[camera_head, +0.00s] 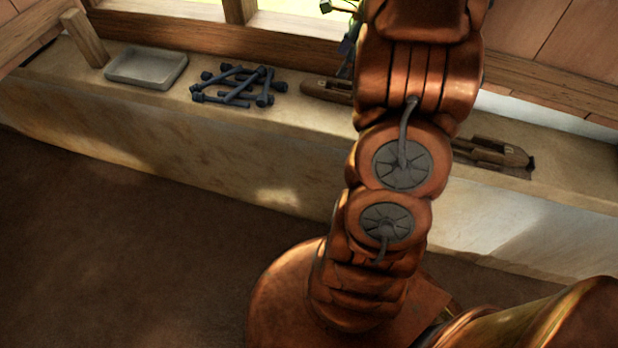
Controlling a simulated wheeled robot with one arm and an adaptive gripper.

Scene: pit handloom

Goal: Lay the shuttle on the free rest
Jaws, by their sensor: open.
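A brown wooden boat-shaped piece (325,89), which looks like a shuttle, lies on the pale ledge left of my arm, its right part hidden behind the arm. A second similar wooden piece (513,155) lies on the ledge right of my arm, with a dark flat patch at its right end. Its left end is hidden by the arm. I cannot tell which of them is a shuttle and which a rest, or whether one lies on the other. My arm rises through the middle of the picture, and I cannot make out my gripper.
The pale stone ledge (150,110) runs along the wall under a wooden window frame. A grey shallow tray (147,68) and a heap of dark blue bobbin-like pieces (238,85) stand on it at the left. The brown floor (110,230) in front is clear.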

